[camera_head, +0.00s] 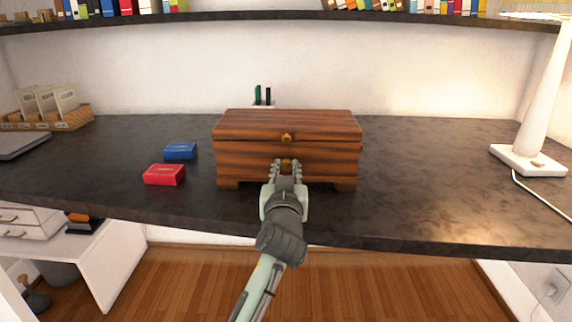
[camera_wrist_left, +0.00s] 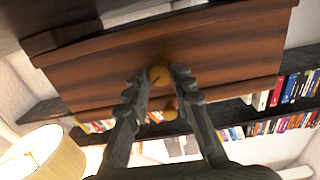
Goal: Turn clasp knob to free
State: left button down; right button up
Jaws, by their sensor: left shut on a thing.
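A wooden chest (camera_head: 235,150) with a closed lid stands on the dark desk. A brass clasp piece (camera_head: 287,138) sits at the lid seam, and a brass knob (camera_head: 287,162) is below it on the front. My left gripper (camera_head: 286,167) is at the chest front, its fingers shut on the knob. In the left wrist view the knob (camera_wrist_left: 158,75) shows between the fingertips, and the other brass piece (camera_wrist_left: 170,112) lies beyond it. My right gripper is not in view.
A red box (camera_head: 164,175) and a blue box (camera_head: 180,151) lie left of the chest on the dark desk (camera_head: 420,190). A white lamp (camera_head: 535,110) stands at the right. A book shelf (camera_head: 250,16) runs above.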

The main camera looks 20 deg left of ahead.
pick_arm(q)
jog(key=m, duration=0.2)
jog(key=shift+m, duration=0.4)
jog(key=shift+f+m, duration=0.1)
jog(key=shift+m, duration=1.7)
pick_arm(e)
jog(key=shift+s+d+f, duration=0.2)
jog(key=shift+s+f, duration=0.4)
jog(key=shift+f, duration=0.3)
pick_arm(q)
jog(key=c, duration=1.3)
grip_release()
jog(key=v, duration=0.7)
jog(key=shift+s+d, duration=0.1)
jog(key=shift+s, duration=0.2)
